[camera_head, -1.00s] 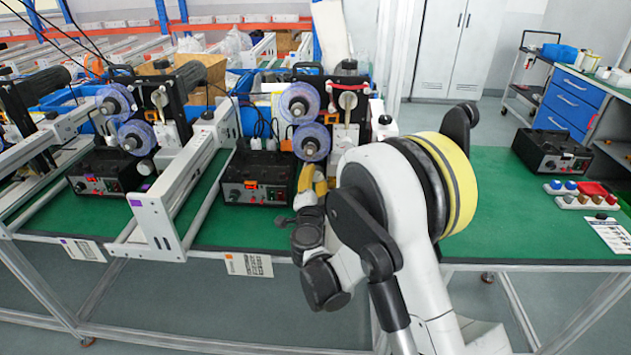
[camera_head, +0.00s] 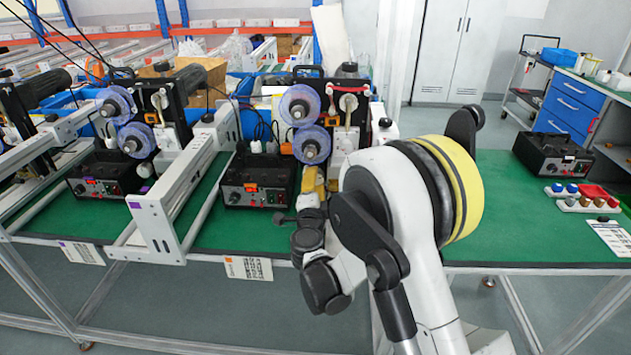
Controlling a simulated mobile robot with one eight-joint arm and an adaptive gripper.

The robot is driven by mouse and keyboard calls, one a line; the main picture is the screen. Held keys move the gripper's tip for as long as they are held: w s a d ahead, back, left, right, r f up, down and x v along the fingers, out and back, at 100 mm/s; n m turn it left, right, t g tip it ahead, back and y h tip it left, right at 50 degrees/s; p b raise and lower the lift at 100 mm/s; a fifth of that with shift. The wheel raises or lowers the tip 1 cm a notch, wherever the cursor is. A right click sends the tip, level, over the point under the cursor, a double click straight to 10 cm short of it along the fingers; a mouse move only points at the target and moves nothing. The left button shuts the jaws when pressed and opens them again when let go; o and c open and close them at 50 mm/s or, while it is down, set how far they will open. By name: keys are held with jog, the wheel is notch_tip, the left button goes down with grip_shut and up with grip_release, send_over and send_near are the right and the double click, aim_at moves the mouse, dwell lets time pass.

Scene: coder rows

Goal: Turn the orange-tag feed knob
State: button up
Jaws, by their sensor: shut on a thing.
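The orange-tag station is the middle one. My wrist hides part of the bench edge.
A similar station with a purple-tagged black box (camera_head: 97,186) stands left, behind a white and metal frame (camera_head: 160,222). On the right are another black box (camera_head: 552,155) and small coloured knobs (camera_head: 572,188). The green bench right of my arm is largely clear.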

jog(key=o, duration=1.2)
jog(key=s, duration=0.7)
jog(key=shift+s+a, duration=0.15)
jog(key=shift+s, duration=0.05)
